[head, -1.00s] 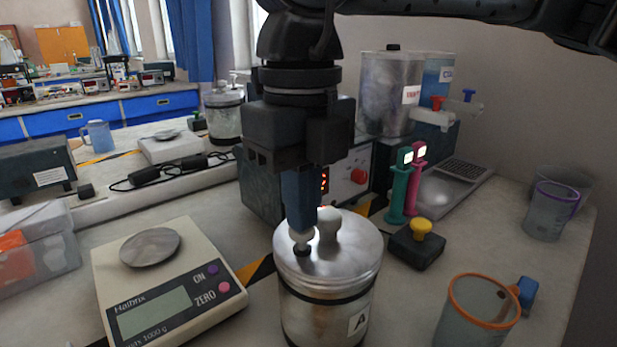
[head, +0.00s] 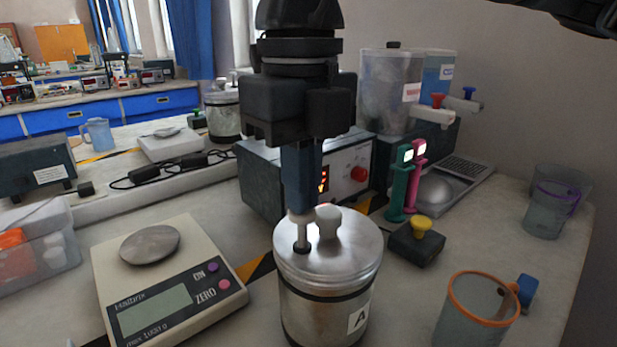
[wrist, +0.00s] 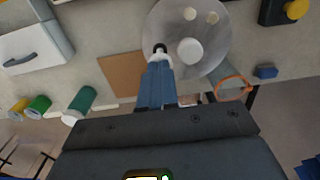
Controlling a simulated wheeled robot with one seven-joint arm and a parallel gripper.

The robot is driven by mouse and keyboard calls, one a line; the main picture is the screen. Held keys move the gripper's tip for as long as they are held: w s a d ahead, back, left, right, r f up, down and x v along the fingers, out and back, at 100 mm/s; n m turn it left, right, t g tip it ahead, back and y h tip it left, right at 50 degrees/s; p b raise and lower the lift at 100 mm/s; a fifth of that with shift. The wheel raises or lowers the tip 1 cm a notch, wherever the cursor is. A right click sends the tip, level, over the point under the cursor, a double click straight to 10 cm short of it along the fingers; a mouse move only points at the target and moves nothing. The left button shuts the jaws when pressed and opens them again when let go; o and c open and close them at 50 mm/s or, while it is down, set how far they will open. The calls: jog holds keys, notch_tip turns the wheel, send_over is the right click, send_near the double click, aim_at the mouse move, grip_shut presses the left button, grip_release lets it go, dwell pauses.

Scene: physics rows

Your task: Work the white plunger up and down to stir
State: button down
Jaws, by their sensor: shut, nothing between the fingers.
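A metal jar marked A (head: 325,300) stands on the bench with a shiny round lid (head: 350,245). The white plunger (head: 302,236) rises upright from a dark collar in the lid, left of a rounded white knob (head: 328,220). My gripper (head: 301,212) points straight down over the plunger, its blue fingers shut. The fingertips meet the plunger's top, and I cannot tell if they touch it. In the wrist view my gripper (wrist: 158,62) reaches to the dark collar near the lid's edge (wrist: 215,62), with the knob (wrist: 190,51) beside it. The jar's inside is hidden.
A scale (head: 165,285) stands left of the jar. A yellow-knobbed black box (head: 415,243) and an orange-rimmed jug (head: 475,312) are to its right. A control box (head: 345,168) stands close behind. Green and pink stands (head: 402,185) are at the back right.

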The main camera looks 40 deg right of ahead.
jog(key=shift+f+b, duration=1.45)
jog(key=shift+b, duration=0.05)
jog(key=shift+r, duration=0.1)
jog(key=shift+r+p, duration=0.7)
jog(key=shift+r, duration=1.1)
jog(key=shift+r+p, duration=1.3)
jog(key=shift+r, duration=1.15)
jog(key=shift+s+f, duration=0.1)
